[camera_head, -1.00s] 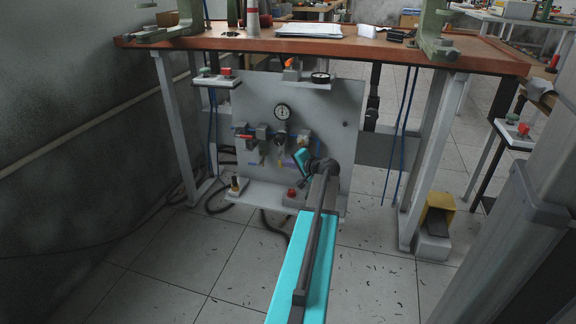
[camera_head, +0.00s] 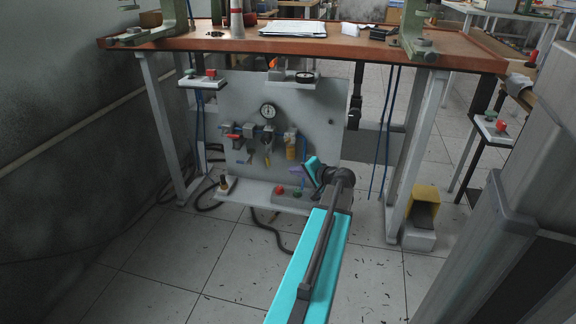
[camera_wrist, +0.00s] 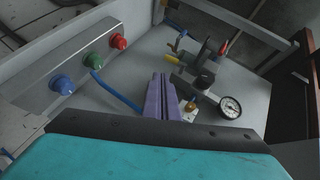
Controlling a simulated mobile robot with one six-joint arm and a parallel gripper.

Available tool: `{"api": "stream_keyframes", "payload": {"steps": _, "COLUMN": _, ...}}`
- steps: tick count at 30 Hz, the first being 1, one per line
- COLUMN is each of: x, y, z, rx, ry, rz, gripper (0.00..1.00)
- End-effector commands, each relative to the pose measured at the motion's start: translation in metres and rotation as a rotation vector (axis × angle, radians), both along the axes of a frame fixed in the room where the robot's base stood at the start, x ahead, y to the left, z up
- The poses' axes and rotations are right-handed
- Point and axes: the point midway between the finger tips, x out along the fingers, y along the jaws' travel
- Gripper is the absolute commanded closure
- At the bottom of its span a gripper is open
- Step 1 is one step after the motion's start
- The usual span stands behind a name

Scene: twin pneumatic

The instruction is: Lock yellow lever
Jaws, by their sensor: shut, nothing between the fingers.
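A small yellow lever-like part (camera_wrist: 171,58) hangs low among the valve parts in the wrist view, beyond my fingertips. It also shows under the gauge in the head view (camera_head: 267,161). A second yellow bit (camera_wrist: 182,38) is near it, and I cannot tell whether the lever is turned to its locked position. My gripper (camera_wrist: 160,77) has purple fingers, shut and empty, in front of the grey panel (camera_head: 225,95). In the head view my gripper (camera_head: 296,170) is right of and slightly below the yellow part, apart from it.
A red lever (camera_head: 231,136) and a round gauge (camera_head: 268,111) are beside the yellow part. A button box (camera_wrist: 65,75) with red, green and blue buttons juts out below. A blue hose (camera_wrist: 115,92) crosses near my fingers. The wooden bench top (camera_head: 330,45) overhangs the panel.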

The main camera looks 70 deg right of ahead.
Motion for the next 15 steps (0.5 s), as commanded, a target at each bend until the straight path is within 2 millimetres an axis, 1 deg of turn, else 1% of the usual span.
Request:
{"api": "stream_keyframes", "payload": {"steps": 3, "x": -0.010, "y": 0.006, "z": 0.003, "rx": 0.001, "ry": 0.000, "rz": 0.000, "gripper": 1.00}}
{"api": "stream_keyframes", "payload": {"steps": 6, "x": -0.015, "y": 0.007, "z": 0.003, "rx": 0.000, "ry": -0.001, "rz": 0.000, "gripper": 1.00}}
{"api": "stream_keyframes", "payload": {"steps": 15, "x": -0.015, "y": 0.008, "z": 0.002, "rx": -0.001, "ry": 0.000, "rz": 0.002, "gripper": 1.00}}
